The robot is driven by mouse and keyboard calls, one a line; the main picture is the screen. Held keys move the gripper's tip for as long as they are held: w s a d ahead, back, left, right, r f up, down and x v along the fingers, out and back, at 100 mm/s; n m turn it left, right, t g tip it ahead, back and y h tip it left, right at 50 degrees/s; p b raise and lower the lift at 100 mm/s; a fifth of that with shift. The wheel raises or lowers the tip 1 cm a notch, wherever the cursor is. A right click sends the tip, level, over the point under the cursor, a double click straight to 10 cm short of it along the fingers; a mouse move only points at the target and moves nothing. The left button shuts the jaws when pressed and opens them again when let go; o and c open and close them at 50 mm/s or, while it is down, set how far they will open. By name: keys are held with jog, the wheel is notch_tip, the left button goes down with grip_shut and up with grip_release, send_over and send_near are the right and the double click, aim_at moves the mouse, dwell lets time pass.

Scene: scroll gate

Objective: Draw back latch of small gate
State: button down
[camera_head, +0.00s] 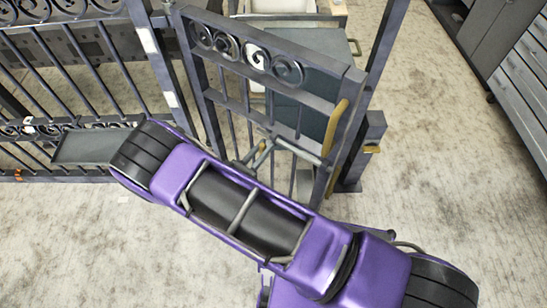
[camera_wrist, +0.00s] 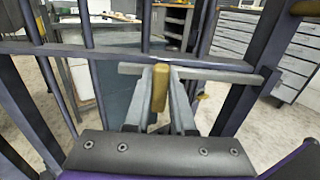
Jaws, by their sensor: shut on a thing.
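The small gate (camera_head: 268,101) is a dark metal frame with scrollwork along its top and upright bars below. Its latch is a grey horizontal bar (camera_head: 300,151) across the bars, which also shows in the wrist view (camera_wrist: 215,76). A brass knob (camera_wrist: 162,98) sits at the bar and points toward my wrist camera. My gripper (camera_wrist: 161,84) is shut on this knob, one finger on each side. In the head view my gripper (camera_head: 260,151) is partly hidden by my purple arm. The bar's right end lies near the gate's right upright; its exact seating is unclear.
A curved brass handle (camera_head: 335,127) is on the gate's right upright. A post (camera_head: 366,135) with a brass piece (camera_head: 371,149) stands to the right. Fixed scroll railing (camera_head: 70,70) runs left. Drawer cabinets (camera_head: 525,75) stand far right. Floor at the right is clear.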

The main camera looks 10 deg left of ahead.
jog(key=shift+w+a, duration=0.3)
jog(key=shift+a, duration=0.5)
jog(key=c, duration=0.8)
grip_release()
jog(key=shift+o, duration=0.2)
jog(key=v, duration=1.7)
jog(key=shift+s, duration=0.3)
